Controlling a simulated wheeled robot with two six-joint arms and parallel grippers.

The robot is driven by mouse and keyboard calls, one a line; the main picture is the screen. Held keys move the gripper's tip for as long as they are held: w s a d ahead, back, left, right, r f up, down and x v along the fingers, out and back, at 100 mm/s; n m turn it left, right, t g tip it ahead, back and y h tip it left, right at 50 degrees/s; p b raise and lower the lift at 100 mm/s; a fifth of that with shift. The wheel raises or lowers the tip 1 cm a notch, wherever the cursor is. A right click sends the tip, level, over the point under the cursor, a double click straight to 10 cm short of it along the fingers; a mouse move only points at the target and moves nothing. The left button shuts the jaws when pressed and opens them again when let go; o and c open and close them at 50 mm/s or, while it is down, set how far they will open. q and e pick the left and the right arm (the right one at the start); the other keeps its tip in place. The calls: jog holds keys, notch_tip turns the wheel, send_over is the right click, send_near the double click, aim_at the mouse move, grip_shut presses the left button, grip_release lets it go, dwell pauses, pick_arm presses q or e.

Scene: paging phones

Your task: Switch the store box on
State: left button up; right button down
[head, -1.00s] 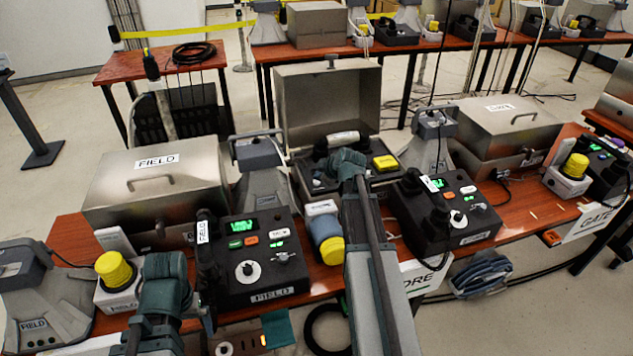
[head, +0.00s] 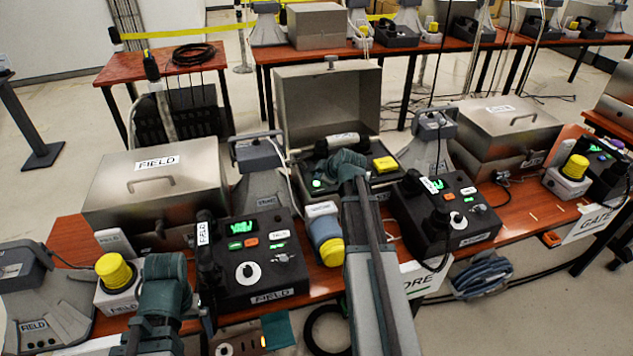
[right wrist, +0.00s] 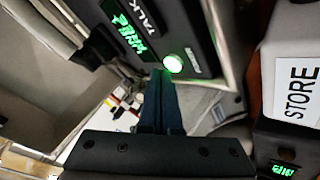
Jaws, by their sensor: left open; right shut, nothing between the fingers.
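The store box (head: 330,105) is the metal case at the centre, its lid up. In the right wrist view that button (right wrist: 172,63) glows beside a green display (right wrist: 127,28) and a TALK label. My right gripper (right wrist: 164,76) is shut and empty, its tips just below the button in that view; contact is unclear. In the head view it (head: 325,168) is over the panel. My left gripper (head: 165,275) is open near the FIELD phone; its fingertips are hard to see.
The FIELD phone (head: 250,262) and a closed FIELD box (head: 155,185) stand at left. A STORE phone (head: 447,212) is right of my right arm.

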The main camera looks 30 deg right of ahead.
notch_tip(320, 180, up, 6)
jog(key=p, duration=0.6)
jog(key=shift+a, duration=0.1)
dwell(0.4)
